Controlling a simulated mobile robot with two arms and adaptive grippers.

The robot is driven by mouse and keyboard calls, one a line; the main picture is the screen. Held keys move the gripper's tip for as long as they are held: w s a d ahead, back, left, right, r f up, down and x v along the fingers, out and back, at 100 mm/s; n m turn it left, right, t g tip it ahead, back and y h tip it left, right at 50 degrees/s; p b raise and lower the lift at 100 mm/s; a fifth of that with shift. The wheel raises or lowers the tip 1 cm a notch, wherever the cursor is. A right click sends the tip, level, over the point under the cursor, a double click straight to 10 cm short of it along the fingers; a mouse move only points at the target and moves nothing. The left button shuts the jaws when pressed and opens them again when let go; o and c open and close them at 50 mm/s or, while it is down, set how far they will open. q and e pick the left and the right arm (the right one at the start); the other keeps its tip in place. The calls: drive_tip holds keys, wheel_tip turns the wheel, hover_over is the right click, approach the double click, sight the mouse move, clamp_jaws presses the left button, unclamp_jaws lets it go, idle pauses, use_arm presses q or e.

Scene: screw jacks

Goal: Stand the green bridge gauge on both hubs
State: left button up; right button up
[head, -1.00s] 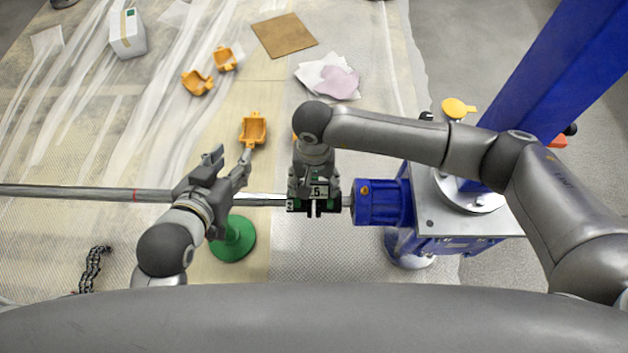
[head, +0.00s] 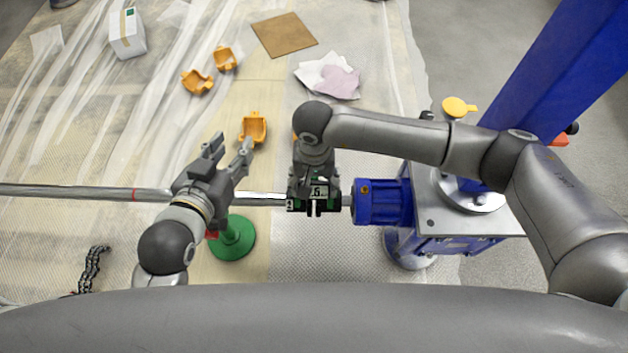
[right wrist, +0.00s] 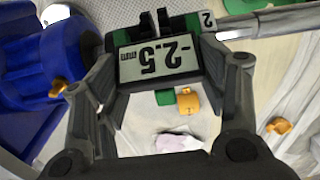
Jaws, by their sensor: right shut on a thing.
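The green bridge gauge (head: 322,205), black and green with a small display, sits between the fingers of my right gripper (head: 314,190), which is shut on it. It lies over the gap between the long steel shaft (head: 265,199) and the short stub of the blue gear unit (head: 378,202). The right wrist view shows the gauge's display (right wrist: 158,58) upside down, reading -2.5 mm. The hubs are mostly hidden under the gauge and gripper; I cannot tell whether its feet touch both. My left gripper (head: 230,150) is open and empty above the shaft.
A green stand (head: 234,240) is below the shaft. Orange covers (head: 254,128) lie behind it, with cloths (head: 328,77) and a brown sheet (head: 284,35) further back. A chain (head: 92,268) lies at the left. A blue column (head: 560,80) rises at the right.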

drive_tip(key=o, duration=1.1)
drive_tip(key=shift+o, duration=1.3)
wheel_tip(320, 180, up, 13)
drive_tip(key=p, duration=1.3)
drive_tip(key=shift+f, duration=0.1)
